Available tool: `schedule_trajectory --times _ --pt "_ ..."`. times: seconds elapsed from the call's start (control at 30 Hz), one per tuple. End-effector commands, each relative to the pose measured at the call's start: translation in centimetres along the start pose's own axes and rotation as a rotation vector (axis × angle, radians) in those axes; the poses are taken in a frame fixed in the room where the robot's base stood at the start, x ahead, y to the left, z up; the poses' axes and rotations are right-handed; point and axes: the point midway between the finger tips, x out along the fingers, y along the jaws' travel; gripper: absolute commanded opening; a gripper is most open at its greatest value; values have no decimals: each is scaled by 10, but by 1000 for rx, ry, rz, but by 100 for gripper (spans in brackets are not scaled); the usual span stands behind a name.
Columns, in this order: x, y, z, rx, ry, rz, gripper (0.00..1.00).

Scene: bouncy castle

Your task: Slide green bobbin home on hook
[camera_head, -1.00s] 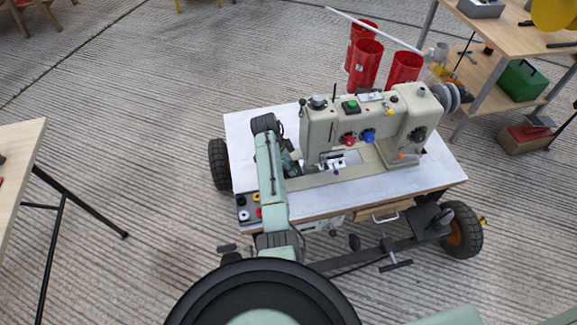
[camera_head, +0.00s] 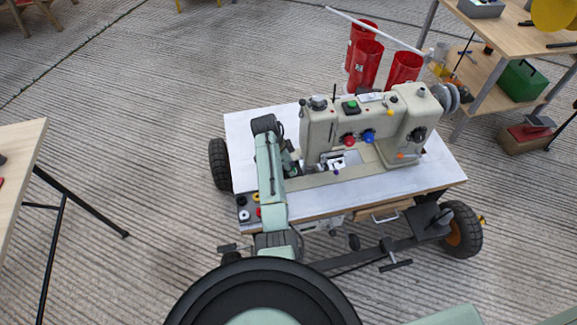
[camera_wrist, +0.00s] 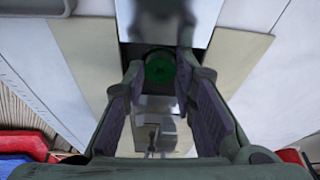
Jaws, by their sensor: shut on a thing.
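The green bobbin (camera_wrist: 160,69) sits between my gripper's fingertips in the wrist view. My gripper (camera_wrist: 160,76) is shut on it, one finger on each side. A dark opening with grey metal parts lies right beyond the bobbin, between tan plates. I cannot make out the hook clearly there, nor tell whether the bobbin touches it. In the head view, my gripper (camera_head: 291,163) is low at the left end of the beige sewing machine (camera_head: 385,128). My arm and the machine hide the bobbin in that view.
The machine stands on a white-topped wheeled table (camera_head: 420,182). Red bins (camera_head: 366,64) stand behind it. A wooden bench (camera_head: 20,165) is at the left, and shelves (camera_head: 497,80) with a green box (camera_head: 523,80) are at the right. The tabletop around the machine is mostly clear.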

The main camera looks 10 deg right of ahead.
Motion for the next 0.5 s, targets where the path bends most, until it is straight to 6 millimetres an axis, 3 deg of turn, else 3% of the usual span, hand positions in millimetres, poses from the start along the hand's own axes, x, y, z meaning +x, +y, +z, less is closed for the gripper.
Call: schedule_trajectory --times 0.4,0.43,0.5 --pt "2 0 1 -1 0 0 10" --pt "2 0 1 -1 1 0 26" --pt "2 0 1 -1 1 0 30"
